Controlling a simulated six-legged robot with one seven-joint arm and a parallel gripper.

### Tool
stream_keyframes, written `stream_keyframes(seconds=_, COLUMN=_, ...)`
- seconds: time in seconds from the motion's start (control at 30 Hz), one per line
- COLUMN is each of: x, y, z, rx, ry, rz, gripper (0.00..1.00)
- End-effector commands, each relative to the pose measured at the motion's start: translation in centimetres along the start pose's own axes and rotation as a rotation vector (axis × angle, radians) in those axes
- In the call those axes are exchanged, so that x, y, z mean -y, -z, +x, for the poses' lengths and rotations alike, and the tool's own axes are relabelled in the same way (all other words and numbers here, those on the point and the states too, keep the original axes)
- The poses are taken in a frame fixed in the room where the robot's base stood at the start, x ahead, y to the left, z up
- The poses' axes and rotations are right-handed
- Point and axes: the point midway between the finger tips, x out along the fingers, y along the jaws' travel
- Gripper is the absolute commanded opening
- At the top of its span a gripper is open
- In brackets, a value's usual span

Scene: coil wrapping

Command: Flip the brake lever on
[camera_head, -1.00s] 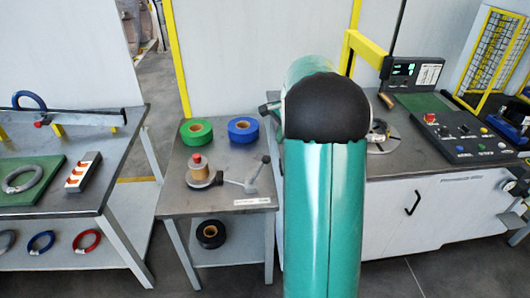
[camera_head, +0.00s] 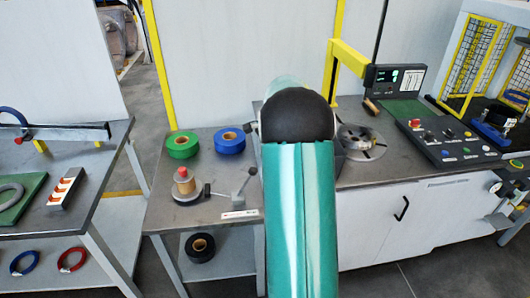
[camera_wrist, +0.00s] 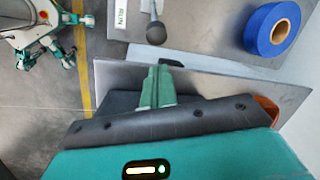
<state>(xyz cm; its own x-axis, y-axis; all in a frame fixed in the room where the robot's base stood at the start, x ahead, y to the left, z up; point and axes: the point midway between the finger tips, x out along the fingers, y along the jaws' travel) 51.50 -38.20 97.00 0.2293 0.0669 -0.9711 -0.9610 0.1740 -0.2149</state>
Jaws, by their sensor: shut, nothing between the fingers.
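The brake lever (camera_head: 244,184) is a short grey arm with a dark ball knob (camera_head: 253,171) on the small middle table. It tilts up and to the right, just left of my arm in the head view. In the wrist view its knob (camera_wrist: 156,33) hangs at the top centre, next to a white label reading RUN (camera_wrist: 121,13). My gripper (camera_wrist: 168,64) is shut and empty, its tips a short way below the knob in that picture. I cannot tell whether they touch. In the head view my gripper is hidden behind my arm.
A green roll (camera_head: 182,145), a blue roll (camera_head: 229,141) and a copper spool with a red top (camera_head: 184,184) stand on the same table. A black roll (camera_head: 200,247) lies on its lower shelf. A control panel (camera_head: 440,134) and round chuck (camera_head: 362,142) are at right.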

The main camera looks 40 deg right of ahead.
Motion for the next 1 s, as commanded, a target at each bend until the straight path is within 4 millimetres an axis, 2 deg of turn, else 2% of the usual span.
stream_keyframes(seconds=0.03, x=0.0, y=0.0, z=1.1, rx=0.003, ry=-0.004, rz=0.0, gripper=0.0)
stream_keyframes(seconds=0.2, x=0.1, y=0.0, z=4.4, rx=0.003, ry=-0.003, rz=-0.002, gripper=0.0)
stream_keyframes(seconds=0.4, x=0.2, y=0.0, z=6.8, rx=0.002, ry=-0.002, rz=-0.002, gripper=0.0)
stream_keyframes(seconds=1.0, x=0.4, y=-0.3, z=7.1, rx=-0.012, ry=-0.006, rz=-0.006, gripper=0.0)
